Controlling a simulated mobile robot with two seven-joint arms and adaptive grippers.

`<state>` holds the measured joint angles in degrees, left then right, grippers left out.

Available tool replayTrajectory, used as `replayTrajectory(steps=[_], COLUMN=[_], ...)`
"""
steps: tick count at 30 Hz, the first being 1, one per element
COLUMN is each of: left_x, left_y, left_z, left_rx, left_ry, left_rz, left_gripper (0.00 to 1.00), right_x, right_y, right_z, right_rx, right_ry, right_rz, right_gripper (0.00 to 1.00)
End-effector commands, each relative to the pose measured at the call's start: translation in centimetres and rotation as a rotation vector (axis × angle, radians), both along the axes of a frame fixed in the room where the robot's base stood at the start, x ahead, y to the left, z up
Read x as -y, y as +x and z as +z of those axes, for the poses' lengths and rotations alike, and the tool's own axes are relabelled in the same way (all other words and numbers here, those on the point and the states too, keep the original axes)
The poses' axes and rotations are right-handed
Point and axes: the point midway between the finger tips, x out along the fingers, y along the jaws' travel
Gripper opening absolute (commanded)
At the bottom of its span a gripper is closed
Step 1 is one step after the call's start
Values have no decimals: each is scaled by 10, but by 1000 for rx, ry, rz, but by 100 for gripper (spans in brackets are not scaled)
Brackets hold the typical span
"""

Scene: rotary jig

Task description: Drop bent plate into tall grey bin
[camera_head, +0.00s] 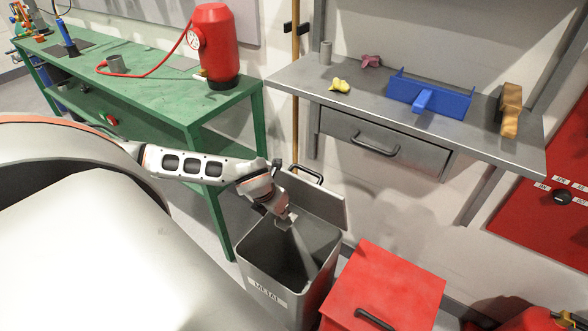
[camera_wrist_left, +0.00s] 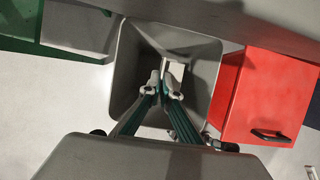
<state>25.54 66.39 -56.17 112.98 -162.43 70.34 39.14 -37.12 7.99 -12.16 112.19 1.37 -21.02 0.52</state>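The tall grey bin (camera_head: 254,272) stands open on the floor, with a white label on its front and its lid raised behind. In the left wrist view, the bin (camera_wrist_left: 127,75) shows from above. My left gripper (camera_head: 287,217) is over the bin's mouth and points down. Its fingers (camera_wrist_left: 164,86) are closed on a pale grey strip, the bent plate (camera_wrist_left: 175,72). In the head view, the plate (camera_head: 301,247) hangs from the fingertips over the opening. How much of it is below the rim is hard to tell. My right gripper is not in view.
A red bin (camera_head: 395,285) with a black handle stands just right of the grey bin. A green workbench (camera_head: 150,75) with a red tank is at left. A grey table (camera_head: 350,97) with a blue tray (camera_head: 430,92) and small parts is behind.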

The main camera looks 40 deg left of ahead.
Motion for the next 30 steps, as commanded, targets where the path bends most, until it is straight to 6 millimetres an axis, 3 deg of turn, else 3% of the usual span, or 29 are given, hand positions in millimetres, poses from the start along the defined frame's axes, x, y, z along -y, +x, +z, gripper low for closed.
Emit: replayTrajectory(steps=[15,26,30], left_x=[0,0,0], left_y=[-1,0,0], left_z=[-55,-57,-57], left_rx=[-5,-1,-1], left_ry=[1,1,1], left_rz=[-2,-2,-2], left_gripper=[0,0,24], right_x=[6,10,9], right_y=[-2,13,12], right_z=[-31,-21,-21], right_rx=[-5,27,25], right_ry=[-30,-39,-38], right_rz=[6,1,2], right_gripper=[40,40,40])
